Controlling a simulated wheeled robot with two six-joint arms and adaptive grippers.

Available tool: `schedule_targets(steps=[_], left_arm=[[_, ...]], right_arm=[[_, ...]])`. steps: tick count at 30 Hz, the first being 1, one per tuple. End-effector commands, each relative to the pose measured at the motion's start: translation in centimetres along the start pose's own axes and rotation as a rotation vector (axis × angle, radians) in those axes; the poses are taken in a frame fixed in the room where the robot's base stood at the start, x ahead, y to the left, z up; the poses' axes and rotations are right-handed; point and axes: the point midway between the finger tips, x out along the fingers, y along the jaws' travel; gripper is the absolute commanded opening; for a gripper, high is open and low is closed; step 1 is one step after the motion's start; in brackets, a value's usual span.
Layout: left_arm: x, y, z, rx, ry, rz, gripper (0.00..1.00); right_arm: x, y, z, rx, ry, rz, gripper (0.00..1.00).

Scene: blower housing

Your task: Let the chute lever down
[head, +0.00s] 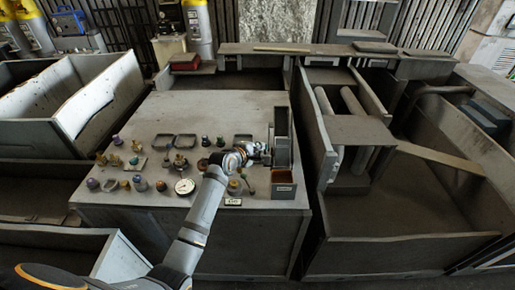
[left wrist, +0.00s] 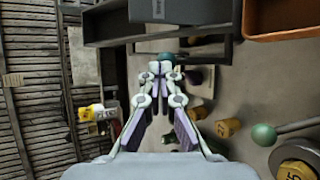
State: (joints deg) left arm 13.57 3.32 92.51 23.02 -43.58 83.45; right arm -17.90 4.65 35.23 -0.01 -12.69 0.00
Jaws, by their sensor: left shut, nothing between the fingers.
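A grey upright chute (head: 282,150) stands at the right side of the control bench, with a brown-orange tray (head: 284,186) at its foot. In the left wrist view the chute's grey body (left wrist: 190,10) is at the top and the orange tray (left wrist: 285,32) at top right. My left gripper (head: 265,154) is at the chute's left side, its fingers closed and empty. In the left wrist view its fingertips (left wrist: 160,68) meet just below a teal rounded knob; contact is unclear. A rod with a green ball (left wrist: 264,135) is to their right. I cannot tell which part is the chute lever.
The bench top (head: 240,108) carries several knobs, a round gauge (head: 185,187) and rectangular frames (head: 186,140). Open grey bins stand left (head: 35,135) and right (head: 400,240) of the bench. The bench's back is clear.

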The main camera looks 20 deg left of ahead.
Motion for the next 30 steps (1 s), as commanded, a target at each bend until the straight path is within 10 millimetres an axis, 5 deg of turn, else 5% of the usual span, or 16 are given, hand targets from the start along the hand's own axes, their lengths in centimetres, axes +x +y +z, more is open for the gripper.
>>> schedule_targets(steps=[9, 30], left_arm=[[2.1, 0.4, -1.1, 0.001, 0.000, 0.001, 0.00], [4.2, 0.0, -2.2, 0.001, 0.000, 0.001, 0.00]], right_arm=[[-1.3, -0.1, -2.6, 0.003, 0.036, -0.003, 0.40], [-1.4, -0.1, -1.2, 0.002, 0.015, -0.002, 0.40]])
